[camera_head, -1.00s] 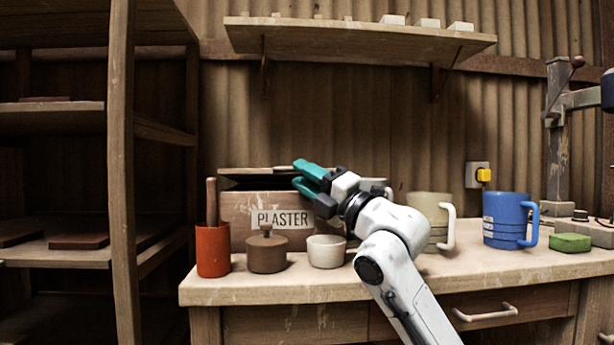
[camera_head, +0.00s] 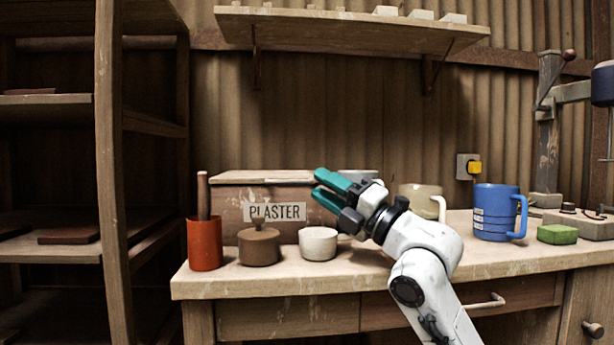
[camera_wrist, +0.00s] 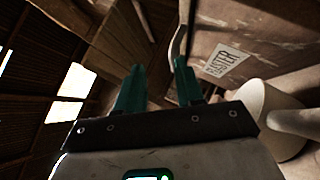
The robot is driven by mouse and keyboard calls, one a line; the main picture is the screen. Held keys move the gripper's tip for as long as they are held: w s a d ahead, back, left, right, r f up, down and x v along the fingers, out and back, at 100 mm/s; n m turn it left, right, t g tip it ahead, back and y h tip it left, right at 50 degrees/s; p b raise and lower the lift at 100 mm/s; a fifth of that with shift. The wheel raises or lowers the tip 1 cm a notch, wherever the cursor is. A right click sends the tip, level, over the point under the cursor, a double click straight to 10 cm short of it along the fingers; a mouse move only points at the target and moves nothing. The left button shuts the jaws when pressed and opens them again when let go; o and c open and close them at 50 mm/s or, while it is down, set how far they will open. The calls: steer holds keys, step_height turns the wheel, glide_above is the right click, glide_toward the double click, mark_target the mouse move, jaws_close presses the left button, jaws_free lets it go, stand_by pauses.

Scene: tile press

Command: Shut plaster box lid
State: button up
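The plaster box (camera_head: 228,208) stands on the workbench, with a "PLASTER" label on its front. Its lid (camera_head: 262,177) lies flat along the box top, and I see no dark gap under its front edge. My gripper (camera_head: 318,183) is at the box's right front corner, near lid height, its teal fingers apart and nothing between them. I cannot tell whether a finger touches the lid. In the wrist view the box (camera_wrist: 268,35) is right of the fingers, tilted in the picture. The right end of the lid is partly hidden behind my gripper.
A red pot with a stick (camera_head: 205,243), a brown lidded jar (camera_head: 259,248) and a white cup (camera_head: 318,244) stand before the box. A beige mug (camera_head: 420,200), a blue mug (camera_head: 496,212) and a green sponge (camera_head: 557,234) are to the right. A shelf (camera_head: 350,28) hangs above.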

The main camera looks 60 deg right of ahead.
steer(key=v, duration=0.3)
steer(key=shift+s+a+f, duration=0.1)
steer(key=shift+s+f, duration=0.1)
steer(key=shift+s, duration=0.1)
stand_by(0.5)
